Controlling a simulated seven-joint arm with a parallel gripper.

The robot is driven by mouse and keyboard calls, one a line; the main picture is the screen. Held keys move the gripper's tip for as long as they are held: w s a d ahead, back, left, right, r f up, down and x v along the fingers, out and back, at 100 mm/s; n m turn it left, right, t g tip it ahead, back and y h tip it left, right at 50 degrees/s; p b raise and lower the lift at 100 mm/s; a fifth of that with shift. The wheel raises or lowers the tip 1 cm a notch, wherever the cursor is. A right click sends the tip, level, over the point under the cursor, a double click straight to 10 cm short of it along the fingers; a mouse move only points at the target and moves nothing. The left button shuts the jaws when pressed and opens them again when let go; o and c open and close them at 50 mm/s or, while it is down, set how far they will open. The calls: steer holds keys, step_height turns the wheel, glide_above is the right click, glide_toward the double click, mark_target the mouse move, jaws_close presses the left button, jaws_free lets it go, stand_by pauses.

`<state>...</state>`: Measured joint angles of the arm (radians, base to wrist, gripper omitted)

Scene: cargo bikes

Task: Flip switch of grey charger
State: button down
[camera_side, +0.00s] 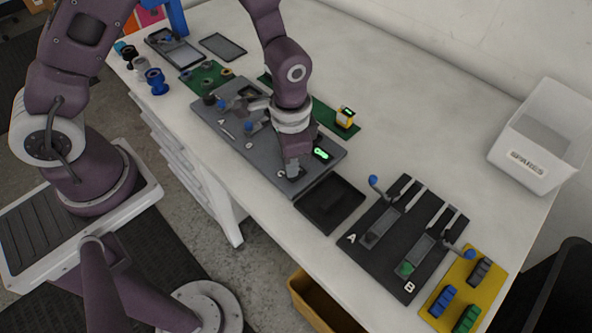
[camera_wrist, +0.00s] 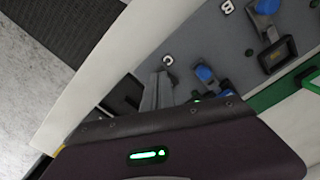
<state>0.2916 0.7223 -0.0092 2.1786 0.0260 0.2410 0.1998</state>
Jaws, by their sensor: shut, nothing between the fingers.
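My gripper (camera_side: 293,174) is shut and empty, pointing down at the near right end of a grey board (camera_side: 215,117) marked with letters. In the wrist view its closed grey fingers (camera_wrist: 156,94) are beside the letter C, left of a blue-knobbed lever (camera_wrist: 206,76). A second blue lever (camera_wrist: 266,8) is near the letter B. I cannot tell whether the fingers touch the board. No part is clearly recognisable as the grey charger or its switch. My wrist hides part of the board.
A black tray (camera_side: 331,203) lies right of the board. Beyond it are a dark two-lane fixture (camera_side: 398,240) with blue-knobbed levers and a yellow plate (camera_side: 487,262) with coloured blocks. A white SPARES bin (camera_side: 531,157) stands at the back right. The table's back middle is clear.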

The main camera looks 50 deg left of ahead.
steer(key=shift+f, duration=0.55)
steer(key=shift+r, duration=3.5)
steer(key=s+a+r+n+t, duration=0.1)
steer(key=s+a+r, duration=0.15)
steer(key=r, duration=0.45)
steer(key=s+a+r+n+t, duration=0.2)
steer(key=a+r, duration=0.1)
steer(key=r, duration=0.5)
steer(key=s+a+r+n+t, duration=0.2)
steer(key=s+r, duration=0.4)
steer(key=s, duration=0.4)
steer(key=shift+s+a+n+t, duration=0.35)
steer(key=shift+a+n, duration=0.15)
steer(key=shift+a, duration=0.45)
steer(key=shift+r, duration=0.1)
